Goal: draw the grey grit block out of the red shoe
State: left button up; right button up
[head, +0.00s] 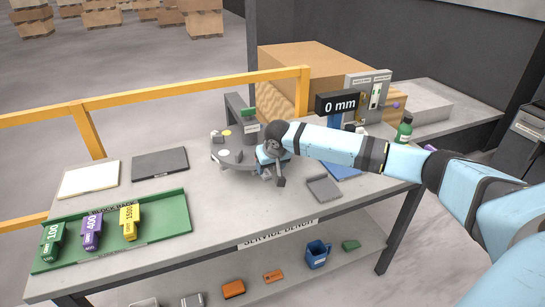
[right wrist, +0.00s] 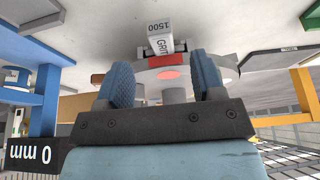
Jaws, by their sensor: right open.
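The grey grit block (right wrist: 160,38), marked GRIT 1500, sits at the red shoe (right wrist: 167,60) in the right wrist view. That view looks upside down. A round grey plate (right wrist: 225,72) lies behind the shoe. My right gripper (right wrist: 163,82) is open, its two blue fingers apart and empty. The block and shoe appear between and beyond the fingertips, with no clear contact. In the head view my right gripper (head: 271,166) is low over the bench beside the round grey machine (head: 229,154). The block and shoe cannot be made out there. My left gripper is not in view.
A green block rack (head: 172,222) at the front left holds green, purple and yellow blocks. Two flat plates lie behind it. A 0 mm display (head: 339,104), a green bottle (head: 404,130) and a grey tray (head: 324,188) stand to the right. The front middle bench is clear.

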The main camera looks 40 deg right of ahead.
aim_at(268, 175)
jog(key=x, duration=0.6)
jog(key=shift+w, duration=0.1)
jog(key=c, duration=1.1)
jog(key=shift+s+a+p, duration=0.2)
jog(key=shift+s+p, duration=0.65)
jog(key=shift+p, duration=0.15)
jog(key=shift+s+a+p, duration=0.15)
jog(key=shift+s+p, duration=0.65)
jog(key=shift+p, duration=0.2)
jog(key=shift+s+a, duration=0.1)
jog(key=shift+s, duration=0.1)
jog(key=o, duration=1.1)
